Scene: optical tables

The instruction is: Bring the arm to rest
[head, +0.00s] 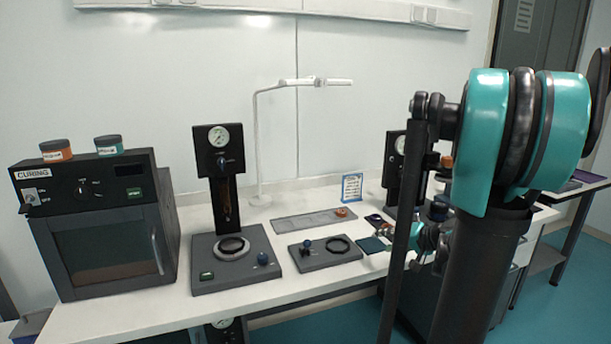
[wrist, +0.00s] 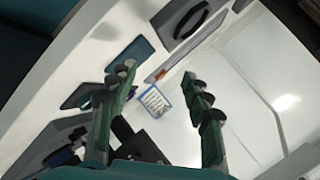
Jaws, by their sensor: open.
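My gripper (wrist: 158,88) shows in the wrist view with its two green, dark-padded fingers spread apart and nothing between them. In the head view my arm rises at the right, a dark column with teal joint covers, and hides part of the table. My gripper shows there only in part, behind a dark arm link, above the white table (head: 120,318). I cannot tell how far its fingertips are from the table top.
A curing oven (head: 108,225) with two jars on top stands at the left. A press with a gauge (head: 219,150), a flat dark fixture (head: 325,253), a grey tray (head: 300,222), a small sign (head: 352,187) and a white lamp (head: 258,140) stand on the table.

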